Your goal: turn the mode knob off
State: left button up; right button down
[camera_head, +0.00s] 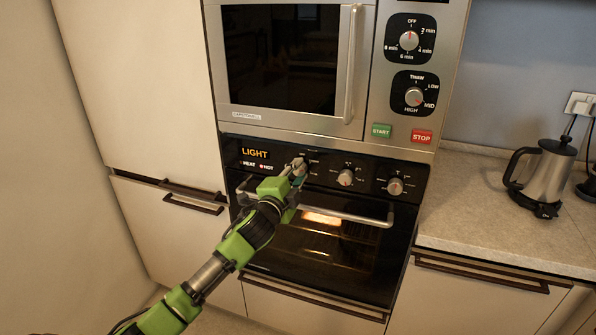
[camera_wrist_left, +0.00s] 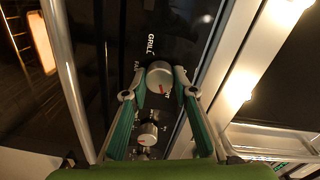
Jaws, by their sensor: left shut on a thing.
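The mode knob (camera_wrist_left: 160,80) is a round silver knob on the black oven panel (camera_head: 330,177). In the left wrist view it sits between the green fingers of my left gripper (camera_wrist_left: 161,84), which is shut on it. GRILL and FAN labels stand beside it, and a red mark shows on its face. In the head view my left gripper (camera_head: 298,170) is at the leftmost oven knob and mostly hides it. My right gripper is not in view.
Two more oven knobs, a middle one (camera_head: 346,178) and a right one (camera_head: 395,187), sit to the right. The oven door handle (camera_head: 345,215) runs just below the panel. A microwave (camera_head: 290,120) is above. A kettle (camera_head: 545,175) stands on the right counter (camera_head: 470,215).

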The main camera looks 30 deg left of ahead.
pick_arm(q)
jog(key=n+p, duration=0.2)
jog(key=n, duration=0.4)
jog(key=n+p, duration=0.1)
jog(key=n, duration=0.2)
jog(key=shift+n, duration=0.4)
jog(key=shift+n+p, duration=0.65)
jog(key=shift+n, duration=0.85)
jog(key=shift+f, duration=0.1)
jog(key=o, duration=1.1)
jog(key=shift+s, duration=0.25)
jog(key=v, duration=1.1)
jog(key=shift+s, duration=0.35)
